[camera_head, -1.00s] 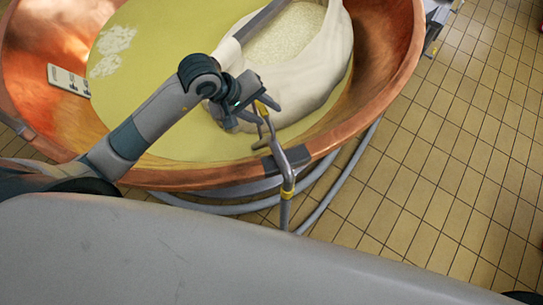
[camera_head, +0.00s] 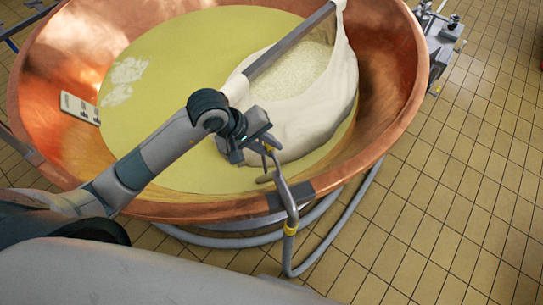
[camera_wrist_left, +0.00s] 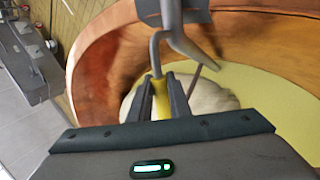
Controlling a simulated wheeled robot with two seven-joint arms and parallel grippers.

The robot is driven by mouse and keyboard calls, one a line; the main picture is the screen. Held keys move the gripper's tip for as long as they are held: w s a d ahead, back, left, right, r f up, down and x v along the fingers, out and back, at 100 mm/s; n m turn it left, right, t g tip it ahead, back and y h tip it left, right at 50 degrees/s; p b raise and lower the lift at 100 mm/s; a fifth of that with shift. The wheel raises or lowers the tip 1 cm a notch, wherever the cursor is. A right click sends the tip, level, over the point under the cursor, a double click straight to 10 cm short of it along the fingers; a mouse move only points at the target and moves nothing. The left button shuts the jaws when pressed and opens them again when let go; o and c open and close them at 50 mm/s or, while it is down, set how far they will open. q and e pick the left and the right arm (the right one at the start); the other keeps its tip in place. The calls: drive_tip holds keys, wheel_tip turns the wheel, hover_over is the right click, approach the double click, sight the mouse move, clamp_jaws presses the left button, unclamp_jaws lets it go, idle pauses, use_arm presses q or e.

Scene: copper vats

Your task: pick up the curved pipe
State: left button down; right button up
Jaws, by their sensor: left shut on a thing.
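The curved pipe (camera_head: 282,190) is a grey metal tube with yellow bands, bent over the near rim of the copper vat (camera_head: 232,210). Its lower end joins a grey hose outside the vat. My left gripper (camera_head: 268,148) reaches over the vat from the left and is shut on the pipe's upper, yellow-banded end. In the left wrist view, the yellow part lies between the fingers of the gripper (camera_wrist_left: 161,98), and the grey bend of the pipe (camera_wrist_left: 157,55) shows beyond them. A dark bracket sits beside the pipe at the rim. My right gripper is not in view.
The vat holds yellowish liquid (camera_head: 180,70) and a white cloth (camera_head: 320,115) with curd, hung on a metal bar (camera_head: 290,40). The grey hose (camera_head: 340,230) runs round the vat's outside.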

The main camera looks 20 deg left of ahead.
use_arm(q)
drive_tip(key=shift+r+b, duration=1.4)
drive_tip(key=shift+r, duration=3.5)
drive_tip(key=shift+r, duration=0.1)
